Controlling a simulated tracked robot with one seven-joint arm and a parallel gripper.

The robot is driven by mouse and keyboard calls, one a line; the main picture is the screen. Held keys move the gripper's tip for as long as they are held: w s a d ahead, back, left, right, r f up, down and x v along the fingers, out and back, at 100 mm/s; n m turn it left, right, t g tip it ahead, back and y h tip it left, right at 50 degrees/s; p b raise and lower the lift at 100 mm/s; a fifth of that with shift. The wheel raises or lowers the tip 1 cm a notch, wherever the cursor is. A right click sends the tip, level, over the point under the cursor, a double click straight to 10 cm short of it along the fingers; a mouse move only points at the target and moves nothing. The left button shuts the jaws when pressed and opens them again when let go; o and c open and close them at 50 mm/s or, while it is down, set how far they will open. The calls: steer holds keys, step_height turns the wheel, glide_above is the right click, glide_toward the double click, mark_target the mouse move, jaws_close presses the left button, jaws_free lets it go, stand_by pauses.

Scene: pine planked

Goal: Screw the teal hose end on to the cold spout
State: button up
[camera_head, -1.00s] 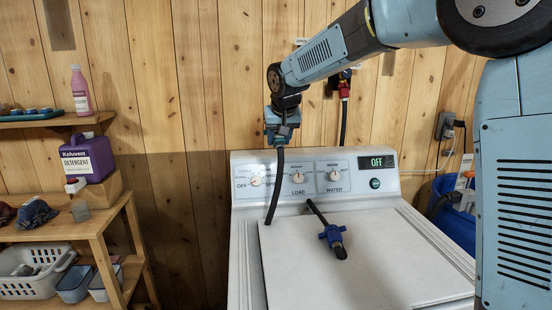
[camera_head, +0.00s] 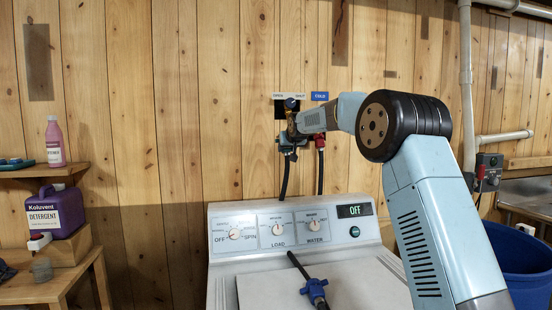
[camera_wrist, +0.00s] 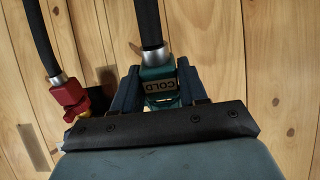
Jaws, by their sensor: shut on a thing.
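The teal hose end (camera_wrist: 158,76), marked COLD, sits between the two dark fingers of my gripper (camera_wrist: 158,92) in the wrist view. Its metal collar and black hose (camera_wrist: 149,22) run away from the fingers. In the head view my gripper (camera_head: 291,143) is shut on the hose end, up at the wall, and its hose (camera_head: 285,178) hangs down behind the washer. A little brass colour shows past the hose end in the wrist view. I cannot tell whether the threads touch.
A red hose end (camera_head: 320,141) is on the spout close to the right; it also shows in the wrist view (camera_wrist: 69,96). A blue-ended hose (camera_head: 315,290) lies on the white washer (camera_head: 262,288). A shelf with detergent (camera_head: 56,211) stands left, a blue bin (camera_head: 518,262) right.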

steer(key=shift+t, duration=0.3)
steer(key=w+d, duration=0.1)
steer(key=w+d+r, duration=0.1)
steer(key=w, duration=0.1)
steer(key=shift+w+d+r, duration=0.1)
steer(key=shift+w+d, duration=0.1)
steer(key=shift+r, duration=0.1)
steer(key=r, duration=0.1)
steer(key=w+r, duration=0.1)
steer(key=r, duration=0.1)
steer(key=w+r, duration=0.1)
steer(key=r, duration=0.1)
steer(key=shift+w+a, duration=0.15)
steer(key=shift+a, duration=0.2)
steer(key=shift+r, duration=0.1)
stand_by(0.6)
steer(key=shift+w+a+r, duration=0.1)
steer(key=shift+w+r, duration=0.2)
steer(key=shift+r, duration=0.45)
steer(key=shift+w+a+r, duration=0.1)
steer(key=shift+w+r, duration=0.2)
steer(key=shift+r, duration=0.45)
stand_by(1.2)
